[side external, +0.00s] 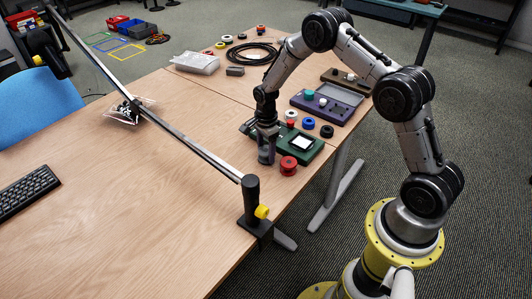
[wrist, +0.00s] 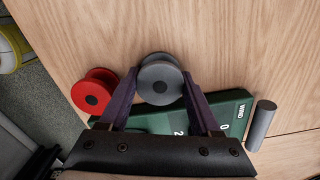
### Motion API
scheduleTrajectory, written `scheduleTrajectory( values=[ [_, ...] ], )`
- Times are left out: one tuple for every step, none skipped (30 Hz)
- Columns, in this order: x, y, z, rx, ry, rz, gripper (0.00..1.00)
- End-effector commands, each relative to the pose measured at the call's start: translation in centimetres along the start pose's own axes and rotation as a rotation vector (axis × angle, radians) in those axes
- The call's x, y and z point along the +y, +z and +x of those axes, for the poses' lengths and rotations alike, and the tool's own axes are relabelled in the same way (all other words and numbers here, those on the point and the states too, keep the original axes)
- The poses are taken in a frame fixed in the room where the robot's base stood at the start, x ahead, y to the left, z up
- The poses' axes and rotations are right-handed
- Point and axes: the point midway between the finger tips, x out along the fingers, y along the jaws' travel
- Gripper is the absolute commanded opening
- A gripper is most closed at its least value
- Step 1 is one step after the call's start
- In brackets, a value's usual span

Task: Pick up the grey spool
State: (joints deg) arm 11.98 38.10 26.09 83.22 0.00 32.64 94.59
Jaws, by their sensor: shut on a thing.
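The grey spool (wrist: 160,80) is between my gripper's (wrist: 160,88) two fingers in the wrist view, with a finger against each side. My gripper is shut on it. The spool appears at or close to the wooden tabletop; I cannot tell if it touches the wood. In the side external view my gripper (side external: 266,158) points down at the table beside the green device, and the spool is hard to make out there.
A red spool (wrist: 94,91) stands close to the left finger; it also shows in the side view (side external: 288,166). A green device (wrist: 205,118) lies right behind the fingers. A grey cylinder (wrist: 261,125) is at right. A metal bar (side external: 180,135) spans the table. Wood ahead is clear.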

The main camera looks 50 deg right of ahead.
Motion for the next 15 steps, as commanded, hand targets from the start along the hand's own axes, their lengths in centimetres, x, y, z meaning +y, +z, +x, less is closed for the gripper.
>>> scheduleTrajectory(
  values=[
    [-0.1,0.0,-0.5,0.000,-0.002,0.000,0.10],
    [-0.1,0.0,-0.7,0.000,-0.002,0.000,0.10],
    [-0.1,0.0,-1.2,0.000,-0.004,0.000,0.10],
    [-0.1,0.0,-1.6,0.000,-0.005,0.000,0.10],
    [-0.1,0.0,-2.1,0.000,-0.005,0.000,0.10],
    [-0.1,0.0,-2.8,0.000,-0.005,0.000,0.10],
    [0.2,0.0,-3.2,0.000,-0.004,0.000,0.10],
    [0.7,-0.1,-3.6,0.000,-0.003,0.000,0.10],
    [1.3,-0.1,-4.3,0.000,-0.003,0.000,0.10],
    [1.7,-0.1,-4.9,0.000,-0.004,0.000,0.10],
    [2.3,-0.2,-5.5,0.000,-0.005,0.000,0.10],
    [3.0,-0.2,-6.4,0.000,-0.005,0.000,0.10],
    [3.6,-0.3,-7.1,0.000,-0.005,0.000,0.10],
    [4.1,-0.3,-7.8,0.000,-0.005,0.000,0.10],
    [4.8,-0.4,-8.6,0.000,-0.004,0.000,0.10]
  ],
)
